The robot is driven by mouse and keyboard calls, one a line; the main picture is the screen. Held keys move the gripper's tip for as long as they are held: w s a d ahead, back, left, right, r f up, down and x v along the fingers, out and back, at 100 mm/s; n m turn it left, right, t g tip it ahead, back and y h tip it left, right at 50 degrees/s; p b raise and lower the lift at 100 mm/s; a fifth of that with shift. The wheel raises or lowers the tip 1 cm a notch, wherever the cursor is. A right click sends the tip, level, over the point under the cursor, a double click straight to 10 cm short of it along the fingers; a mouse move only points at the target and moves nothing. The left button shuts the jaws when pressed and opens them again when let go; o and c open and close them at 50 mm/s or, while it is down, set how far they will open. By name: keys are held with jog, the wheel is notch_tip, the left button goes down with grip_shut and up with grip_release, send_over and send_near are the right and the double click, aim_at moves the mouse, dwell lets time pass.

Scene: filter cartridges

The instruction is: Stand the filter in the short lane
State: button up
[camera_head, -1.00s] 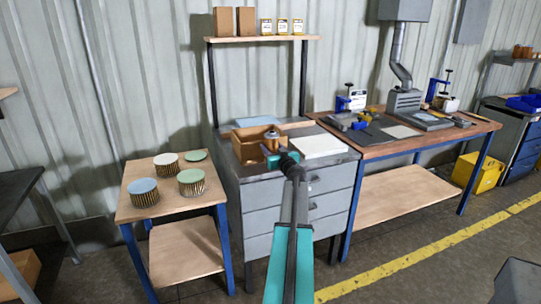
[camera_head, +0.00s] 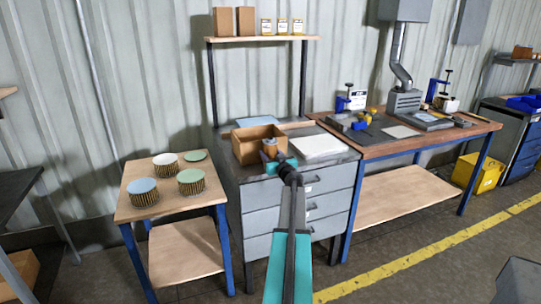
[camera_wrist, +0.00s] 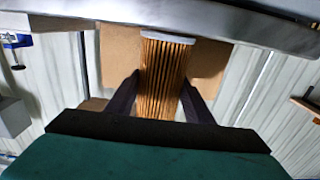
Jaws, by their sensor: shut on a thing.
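My gripper (camera_head: 272,160) is shut on a filter (camera_wrist: 164,78). In the wrist view the filter is a tan pleated cylinder with a pale end cap, between my two dark fingers (camera_wrist: 160,98). In the head view only a small part of the filter (camera_head: 270,146) shows, with a grey top, at the front of an open brown box (camera_head: 245,148) on the grey cabinet. I cannot tell whether the filter is inside the box or in front of it. The box's inside is mostly hidden, and I cannot make out a short lane.
A white slab (camera_head: 318,147) lies right of the box. A shelf (camera_head: 262,39) stands above the cabinet.

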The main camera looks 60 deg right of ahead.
jog(key=o, duration=1.1)
jog(key=shift+f, duration=0.1)
jog(key=shift+s+a, duration=0.1)
jog(key=v, duration=1.1)
jog(key=shift+s+a, duration=0.2)
jog(key=shift+s, duration=0.1)
jog(key=shift+w, duration=0.1)
